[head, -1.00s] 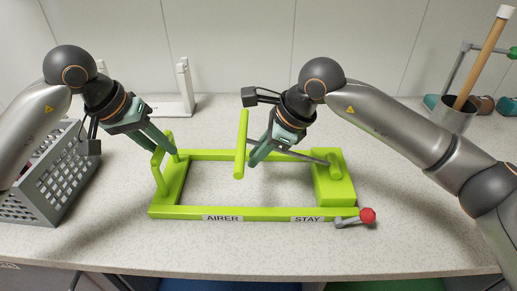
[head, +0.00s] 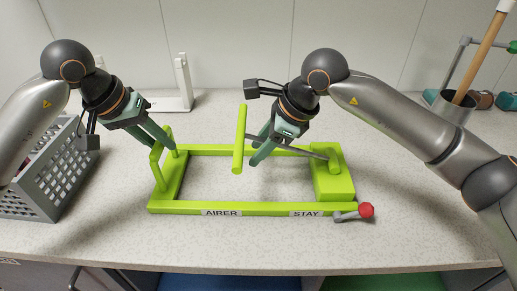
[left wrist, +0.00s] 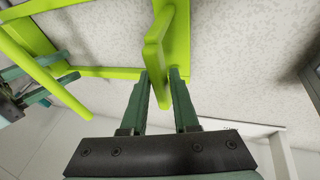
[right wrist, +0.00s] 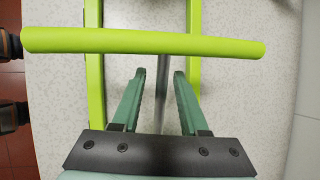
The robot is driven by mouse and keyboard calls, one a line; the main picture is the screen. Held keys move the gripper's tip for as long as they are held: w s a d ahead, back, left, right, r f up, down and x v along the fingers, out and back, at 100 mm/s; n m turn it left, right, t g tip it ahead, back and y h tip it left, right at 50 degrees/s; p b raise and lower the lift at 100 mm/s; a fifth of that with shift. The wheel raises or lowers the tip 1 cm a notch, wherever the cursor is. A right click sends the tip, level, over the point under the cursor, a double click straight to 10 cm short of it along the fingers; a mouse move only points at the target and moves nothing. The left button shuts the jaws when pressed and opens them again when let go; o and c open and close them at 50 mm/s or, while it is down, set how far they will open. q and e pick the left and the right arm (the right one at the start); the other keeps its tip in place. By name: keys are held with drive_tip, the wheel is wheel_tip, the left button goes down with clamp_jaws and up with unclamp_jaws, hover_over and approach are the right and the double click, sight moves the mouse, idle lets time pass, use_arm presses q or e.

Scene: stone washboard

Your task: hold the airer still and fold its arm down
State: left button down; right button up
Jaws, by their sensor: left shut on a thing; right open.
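The green airer (head: 260,209) lies on the counter, with the labels AIRER and STAY on its front rail. Its arm is a grey rod (head: 290,144) rising from the block (head: 333,182) on the right to a green crossbar (head: 239,138) at its upper left end. My left gripper (head: 170,146) is shut on the upright handle (left wrist: 155,55) at the airer's left end. My right gripper (head: 256,158) is open beside the crossbar. In the right wrist view the rod (right wrist: 161,100) runs between its fingers (right wrist: 158,75), apart from both, and the crossbar (right wrist: 140,41) lies beyond the fingertips.
A lever with a red knob (head: 366,210) sticks out at the airer's front right corner. A grey perforated basket (head: 40,182) stands at the left. A white stand (head: 183,85) is behind, and a grey cup (head: 452,106) with a wooden stick is at the back right.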

use_arm(q)
drive_tip(key=shift+s+f, duration=0.1)
drive_tip(key=shift+f, duration=0.3)
use_arm(e)
drive_tip(key=v, duration=1.1)
drive_tip(key=shift+s+d, duration=0.1)
drive_tip(key=shift+s, duration=0.05)
use_arm(q)
drive_tip(key=c, duration=1.1)
unclamp_jaws()
drive_tip(key=o, duration=0.3)
drive_tip(key=shift+a, duration=0.1)
drive_tip(key=shift+o, duration=1)
drive_tip(key=shift+r, duration=0.2)
